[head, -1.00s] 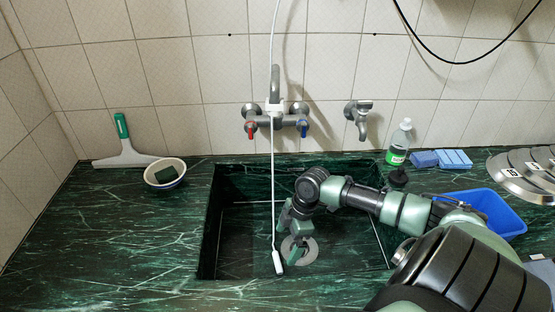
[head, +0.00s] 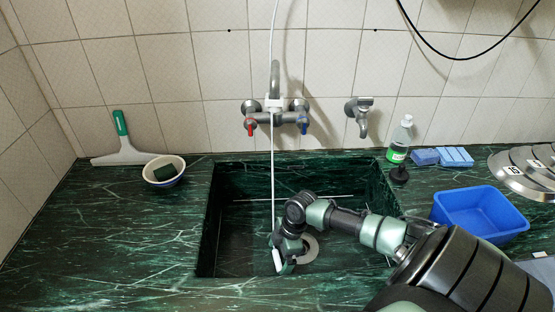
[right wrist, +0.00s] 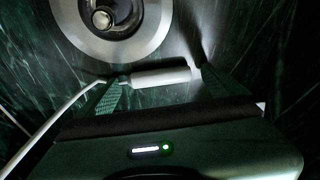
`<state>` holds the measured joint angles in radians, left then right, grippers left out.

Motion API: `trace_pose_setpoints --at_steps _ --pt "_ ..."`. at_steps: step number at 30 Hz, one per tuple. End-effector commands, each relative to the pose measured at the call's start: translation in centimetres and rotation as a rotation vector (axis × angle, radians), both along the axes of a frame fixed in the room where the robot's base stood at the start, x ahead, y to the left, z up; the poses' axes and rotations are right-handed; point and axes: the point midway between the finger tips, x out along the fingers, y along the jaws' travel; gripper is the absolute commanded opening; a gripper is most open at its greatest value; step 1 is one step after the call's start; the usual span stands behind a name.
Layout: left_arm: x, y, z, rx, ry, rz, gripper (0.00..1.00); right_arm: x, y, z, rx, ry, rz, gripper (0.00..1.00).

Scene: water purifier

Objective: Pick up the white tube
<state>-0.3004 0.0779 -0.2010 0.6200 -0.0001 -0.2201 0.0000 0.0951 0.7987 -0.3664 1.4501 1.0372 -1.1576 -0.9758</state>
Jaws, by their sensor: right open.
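The thin white tube (head: 272,150) hangs from above, past the tap, down into the sink. Its thicker white end (head: 277,261) is low in the sink, at my right gripper (head: 284,264). In the right wrist view the white cylindrical end (right wrist: 160,77) lies across the gap between the two green fingers of my right gripper (right wrist: 163,80). The fingers are apart, one near each end of the cylinder. I cannot tell whether they touch it. The thin part of the tube runs off to the lower left there. My left gripper is out of view.
The sink (head: 225,240) has green marble walls and a round metal drain (head: 309,249) beside the gripper. The tap (head: 275,112) is on the wall above. A bowl (head: 160,172) stands left; a soap bottle (head: 399,142) and blue tub (head: 480,212) stand right.

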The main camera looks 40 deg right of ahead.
Motion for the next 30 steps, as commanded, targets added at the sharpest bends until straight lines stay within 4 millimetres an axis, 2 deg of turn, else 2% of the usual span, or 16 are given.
trace_pose_setpoints --at_steps 1,8,16,20,26,30 --pt "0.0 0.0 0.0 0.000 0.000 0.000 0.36 0.0 0.0 0.0 0.000 0.000 0.000 0.96" --pt "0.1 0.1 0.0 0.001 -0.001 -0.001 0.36 0.0 0.0 0.0 0.000 0.000 -0.001 0.32" --pt "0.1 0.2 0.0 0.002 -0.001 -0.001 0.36 0.0 0.0 0.2 0.000 0.000 0.000 0.32" --pt "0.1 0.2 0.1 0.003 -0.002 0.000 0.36 0.0 -0.1 0.8 0.000 -0.001 0.000 0.32" --pt "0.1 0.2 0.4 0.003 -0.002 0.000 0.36 0.0 -0.1 3.6 -0.002 -0.002 0.002 0.32" --pt "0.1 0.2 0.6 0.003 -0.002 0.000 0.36 0.1 -0.1 6.8 -0.002 -0.003 0.002 0.32"
